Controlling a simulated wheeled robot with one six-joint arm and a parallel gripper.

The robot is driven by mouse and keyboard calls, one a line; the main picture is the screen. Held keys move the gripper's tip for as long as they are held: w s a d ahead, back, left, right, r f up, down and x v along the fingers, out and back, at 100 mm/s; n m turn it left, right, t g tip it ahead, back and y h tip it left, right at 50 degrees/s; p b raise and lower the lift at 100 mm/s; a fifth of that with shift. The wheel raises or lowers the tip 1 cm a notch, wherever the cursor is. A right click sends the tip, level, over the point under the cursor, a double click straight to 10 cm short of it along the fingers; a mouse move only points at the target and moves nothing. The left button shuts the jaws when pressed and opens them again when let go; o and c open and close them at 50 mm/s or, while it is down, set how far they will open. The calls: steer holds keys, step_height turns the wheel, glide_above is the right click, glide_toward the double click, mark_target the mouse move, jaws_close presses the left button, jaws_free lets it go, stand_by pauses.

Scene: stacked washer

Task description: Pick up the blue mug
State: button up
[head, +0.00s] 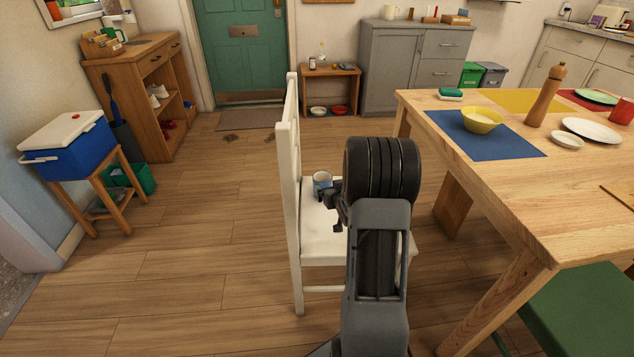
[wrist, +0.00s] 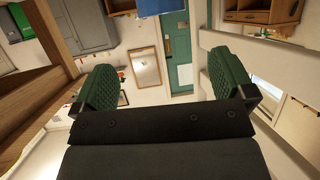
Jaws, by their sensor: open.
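The blue mug (head: 321,183) stands upright on the seat of the white chair (head: 318,238), near the chair's back. In the head view my gripper (head: 329,193) is right at the mug, partly in front of it, and my arm hides part of the seat. Whether they touch cannot be told. In the wrist view my gripper (wrist: 166,88) has its two green fingers wide apart, with nothing seen held between them. A blue patch at the top edge of that view is cut off; I cannot tell whether it is the mug.
The chair's tall back (head: 291,180) rises just left of the mug. The wooden table (head: 500,180) with bowl and plates stands at right, a green seat (head: 585,310) below it. A blue cooler (head: 68,148) on a stool is at left. Floor between is clear.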

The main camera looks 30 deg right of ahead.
steer(key=b, duration=0.2)
glide_toward(321, 176)
steer(key=b+x, duration=0.2)
steer(key=x, duration=0.2)
steer(key=shift+w+a+f, duration=0.1)
steer(key=shift+f, duration=0.05)
steer(key=shift+w+d+f, duration=0.15)
steer(key=shift+w+d, duration=0.05)
steer(key=shift+w, duration=0.35)
steer(key=c, duration=1)
